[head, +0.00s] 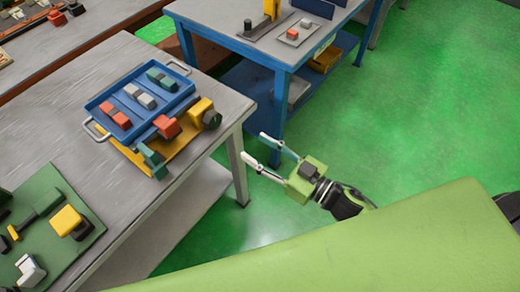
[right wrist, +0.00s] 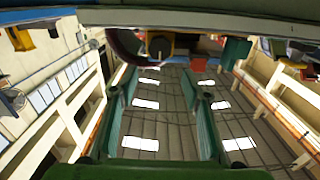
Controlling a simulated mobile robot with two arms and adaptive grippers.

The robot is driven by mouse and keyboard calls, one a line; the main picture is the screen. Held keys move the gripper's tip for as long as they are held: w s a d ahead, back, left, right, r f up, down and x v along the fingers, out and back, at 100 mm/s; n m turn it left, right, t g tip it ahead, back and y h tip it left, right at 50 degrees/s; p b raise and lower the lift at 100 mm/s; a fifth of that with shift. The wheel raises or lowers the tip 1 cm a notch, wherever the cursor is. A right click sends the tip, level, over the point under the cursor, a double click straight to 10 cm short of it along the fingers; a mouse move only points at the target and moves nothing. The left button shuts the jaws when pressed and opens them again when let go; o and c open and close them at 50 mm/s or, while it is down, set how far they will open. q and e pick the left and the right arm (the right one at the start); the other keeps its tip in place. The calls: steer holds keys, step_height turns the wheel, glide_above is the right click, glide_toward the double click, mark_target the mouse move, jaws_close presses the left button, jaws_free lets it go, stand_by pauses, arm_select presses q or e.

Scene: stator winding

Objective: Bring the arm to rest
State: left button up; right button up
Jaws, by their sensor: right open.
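My right gripper (head: 256,148) is in the head view, over the green floor to the right of the grey worktable (head: 190,180). Its two fingers are spread apart with nothing between them. It is clear of the table edge. In the right wrist view the two green fingers (right wrist: 158,100) stand apart, with the roof and windows of the hall behind them. The wrist camera looks upward. My left gripper is not in view.
The grey worktable holds a blue tray (head: 98,103) with coloured blocks, a yellow fixture (head: 180,145) and a green mat (head: 85,238) with parts. A blue-legged table (head: 277,120) stands behind. Green floor (head: 400,110) at the right is open.

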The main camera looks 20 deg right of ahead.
stand_by(0.4)
steer(key=s+d+f+m+g+h, duration=0.1)
steer(key=s+d+f+g+h, duration=0.2)
steer(key=f, duration=0.8)
steer(key=s+d+f+m+h, duration=0.1)
steer(key=d+f+m+h, duration=0.3)
steer(key=f, duration=0.7)
steer(key=s+d+f+n+g+h, duration=0.15)
steer(key=d+f, duration=0.35)
steer(key=f, duration=0.6)
steer(key=s+f+g, duration=0.3)
steer(key=s+f, duration=0.3)
steer(key=s, duration=0.4)
steer(key=s+f+g+h, duration=0.1)
steer(key=s+f+g, duration=0.2)
steer(key=s+f, duration=0.3)
steer(key=s+f+g+h, duration=0.1)
steer(key=s+f+g, duration=0.2)
steer(key=s+f, duration=0.4)
steer(key=s+m, duration=0.1)
steer(key=s, duration=0.6)
steer(key=shift+s+a, duration=0.35)
steer(key=shift+s, duration=0.05)
steer(key=shift+o, duration=0.6)
